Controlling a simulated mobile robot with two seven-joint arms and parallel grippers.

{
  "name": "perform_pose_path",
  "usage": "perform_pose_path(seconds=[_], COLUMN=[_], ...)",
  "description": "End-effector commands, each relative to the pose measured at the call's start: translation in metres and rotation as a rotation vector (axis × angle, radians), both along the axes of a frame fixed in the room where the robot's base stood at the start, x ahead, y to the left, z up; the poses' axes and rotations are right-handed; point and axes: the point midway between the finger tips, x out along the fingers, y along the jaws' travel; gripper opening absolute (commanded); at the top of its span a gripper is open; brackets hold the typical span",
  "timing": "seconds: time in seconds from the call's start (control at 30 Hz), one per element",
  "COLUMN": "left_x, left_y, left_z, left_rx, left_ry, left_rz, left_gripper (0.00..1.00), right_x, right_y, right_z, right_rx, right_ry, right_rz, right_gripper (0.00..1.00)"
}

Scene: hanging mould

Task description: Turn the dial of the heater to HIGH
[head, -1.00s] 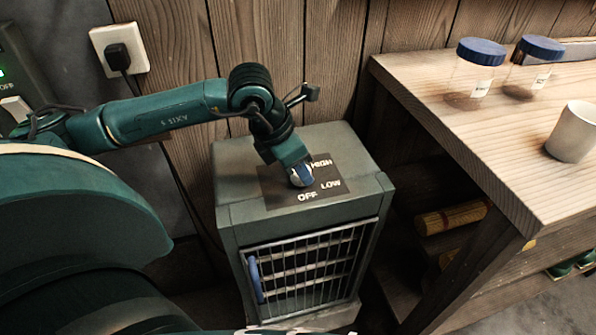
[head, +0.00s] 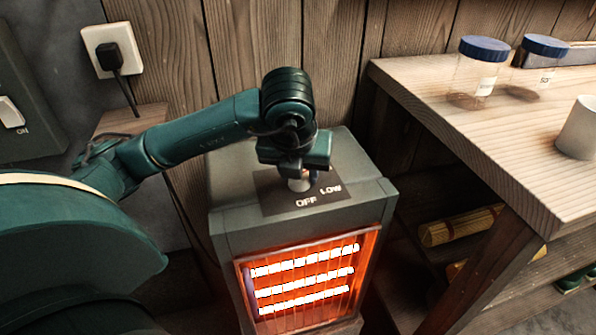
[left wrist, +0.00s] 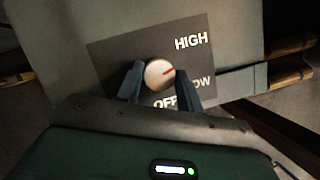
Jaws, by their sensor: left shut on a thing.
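The grey heater (head: 228,170) stands against the wooden wall, its front grille (head: 300,285) glowing orange with bright bars. My left gripper (head: 302,180) reaches down onto the white dial (head: 299,185) on its top. In the left wrist view, my left gripper's blue fingers (left wrist: 160,82) are shut on the sides of the dial (left wrist: 157,73). The OFF label (left wrist: 165,103) is partly hidden. In the head view the gripper hides HIGH. My right gripper is not in view.
A wooden bench (head: 450,115) stands right of the heater, with blue-lidded jars (head: 477,75) and a white cup (head: 580,130). A black plug (head: 108,55) sits in the wall socket at upper left, near a wall switch (head: 10,112).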

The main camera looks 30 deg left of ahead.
Motion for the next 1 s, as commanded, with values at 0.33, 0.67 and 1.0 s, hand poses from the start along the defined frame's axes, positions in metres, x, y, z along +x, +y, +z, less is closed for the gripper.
perform_pose_path(seconds=[0.33, 0.67, 1.0], left_x=[0.0000, 0.0003, 0.0001], left_y=[-0.0013, -0.0013, -0.0013], left_z=[-0.0002, -0.0007, -0.0009], left_rx=[0.000, -0.001, -0.001], left_ry=[0.004, 0.004, 0.004], left_rz=[0.173, 0.219, 0.219], left_gripper=[0.14, 0.14, 0.39], right_x=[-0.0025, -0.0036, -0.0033], right_y=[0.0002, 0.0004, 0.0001], right_z=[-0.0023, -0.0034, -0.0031], right_rx=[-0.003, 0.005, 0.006], right_ry=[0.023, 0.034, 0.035], right_rz=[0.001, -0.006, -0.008], right_gripper=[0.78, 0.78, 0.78])
